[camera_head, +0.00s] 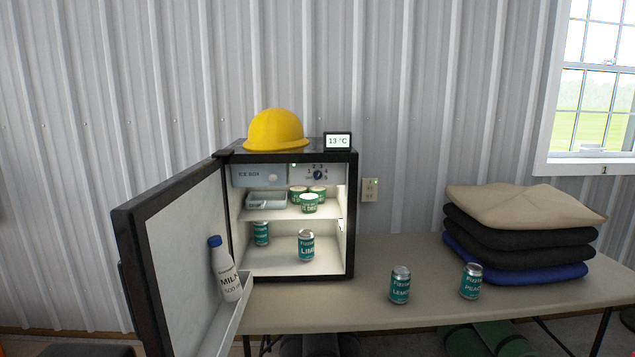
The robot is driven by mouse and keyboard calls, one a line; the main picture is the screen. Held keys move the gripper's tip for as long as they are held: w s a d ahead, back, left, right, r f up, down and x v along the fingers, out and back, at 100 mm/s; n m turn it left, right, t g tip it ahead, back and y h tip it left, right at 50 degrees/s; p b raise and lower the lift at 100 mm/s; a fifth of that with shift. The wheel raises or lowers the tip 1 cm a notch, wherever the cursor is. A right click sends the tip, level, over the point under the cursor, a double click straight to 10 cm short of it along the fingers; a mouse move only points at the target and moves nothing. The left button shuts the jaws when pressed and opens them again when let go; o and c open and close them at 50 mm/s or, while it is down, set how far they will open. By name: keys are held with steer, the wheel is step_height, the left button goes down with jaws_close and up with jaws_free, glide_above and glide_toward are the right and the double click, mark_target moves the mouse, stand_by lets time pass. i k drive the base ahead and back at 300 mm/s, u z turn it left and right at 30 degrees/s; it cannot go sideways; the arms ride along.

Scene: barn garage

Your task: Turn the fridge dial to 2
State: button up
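The small fridge (295,270) stands on the table with its door (185,225) swung open to the left. The dark fridge dial (318,174) sits at the top right inside, on a pale panel with numbers around it. The numbers are small, and I cannot tell which one the dial points at. A display (338,141) on top of the fridge reads 13 °C. My gripper is not in view.
The open door, with a milk bottle (224,268) in its shelf, reaches toward me at left. Cans and tubs (309,203) stand inside. A can (400,285), another can (471,281) and folded cloths (520,235) are on the table (350,315). A yellow hard hat (276,130) tops the fridge.

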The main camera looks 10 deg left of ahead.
mark_target(318, 175)
steer(key=u, duration=0.05)
steer(key=i, duration=1)
steer(key=z, duration=0.05)
